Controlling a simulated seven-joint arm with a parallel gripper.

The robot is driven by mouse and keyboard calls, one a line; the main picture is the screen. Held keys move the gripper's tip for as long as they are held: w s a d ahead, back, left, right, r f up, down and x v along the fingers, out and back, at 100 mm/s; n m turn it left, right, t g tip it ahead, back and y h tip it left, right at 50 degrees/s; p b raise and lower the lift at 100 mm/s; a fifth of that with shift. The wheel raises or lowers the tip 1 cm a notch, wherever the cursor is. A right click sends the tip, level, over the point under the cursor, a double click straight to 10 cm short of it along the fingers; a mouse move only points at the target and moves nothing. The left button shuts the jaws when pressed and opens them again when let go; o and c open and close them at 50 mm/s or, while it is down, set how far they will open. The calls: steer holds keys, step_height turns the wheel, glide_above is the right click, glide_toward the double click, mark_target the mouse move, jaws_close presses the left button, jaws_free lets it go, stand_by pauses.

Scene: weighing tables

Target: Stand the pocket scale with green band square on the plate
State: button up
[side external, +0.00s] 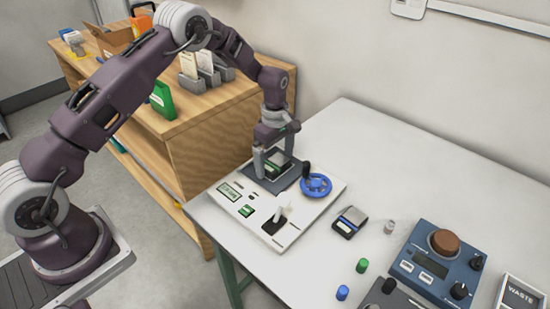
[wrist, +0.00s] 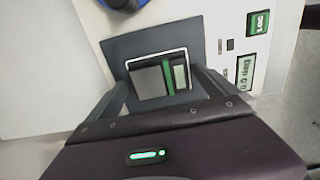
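The pocket scale with the green band (wrist: 169,76) has a silver pan and a small display. In the wrist view it lies between the two fingers of my gripper (wrist: 160,76), roughly square within a white outline. Around it is the dark grey plate (wrist: 118,47). In the side view my gripper (side external: 275,160) points down over the plate (side external: 286,184), with the scale (side external: 275,169) partly hidden between its fingers. The fingertips are at or very near the scale's sides; whether they press on it is unclear. Any small gap beneath the scale is also unclear.
Another pocket scale (side external: 350,221), small weights (side external: 362,265) and a blue balance (side external: 435,262) stand to the right. The back of the table is clear.

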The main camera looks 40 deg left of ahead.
step_height(320, 180, up, 12)
steer(key=shift+r, duration=0.2)
step_height(320, 180, up, 11)
steer(key=m+t, duration=0.1)
steer(key=m, duration=0.3)
glide_above(275, 162)
steer(key=s+d, duration=0.1)
steer(key=s, duration=0.5)
steer(key=s+d+r+m+t, duration=0.2)
steer(key=s+r+m, duration=0.4)
steer(key=s, duration=0.6)
steer(key=s+m+t, duration=0.2)
steer(key=s+m, duration=0.6)
steer(key=s, duration=0.9)
steer(key=shift+d+f+t, duration=0.3)
steer(key=shift+w, duration=0.1)
